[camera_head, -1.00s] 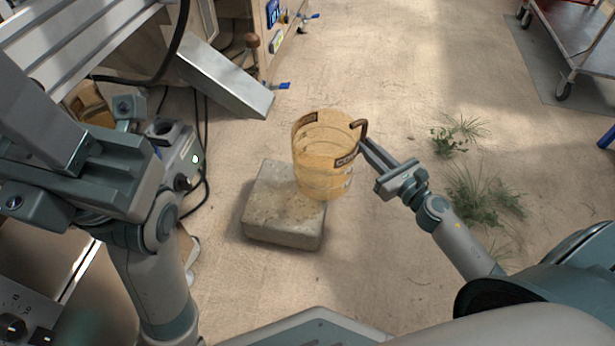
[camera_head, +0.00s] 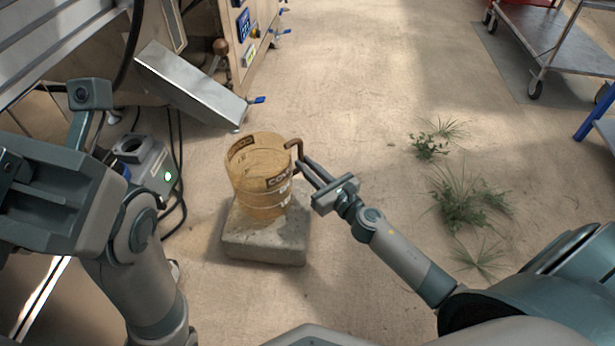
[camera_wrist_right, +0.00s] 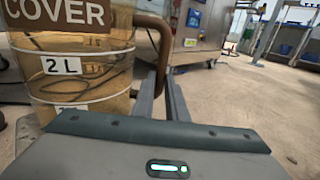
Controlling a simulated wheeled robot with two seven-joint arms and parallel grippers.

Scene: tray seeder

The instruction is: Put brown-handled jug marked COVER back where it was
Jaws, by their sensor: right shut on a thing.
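The clear amber jug marked COVER (camera_head: 258,197) is upright over the concrete block (camera_head: 264,250) in the head view. Whether its base touches the block I cannot tell. Its brown handle (camera_head: 295,146) points right, toward my right arm. My right gripper (camera_head: 302,166) is shut on that handle. In the right wrist view the jug (camera_wrist_right: 95,75) stands at the left, with its COVER and 2 L labels facing the camera, and the handle (camera_wrist_right: 163,40) runs down between the fingers. My left gripper (camera_head: 45,195) is at the left edge, far from the jug; its fingers do not show.
A grey box with a green light (camera_head: 142,160) and cables stands left of the block. A sloping metal chute (camera_head: 190,85) juts out behind the jug. Weeds (camera_head: 462,200) grow on the floor at right. A metal cart (camera_head: 565,45) stands at the back right. Floor between is clear.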

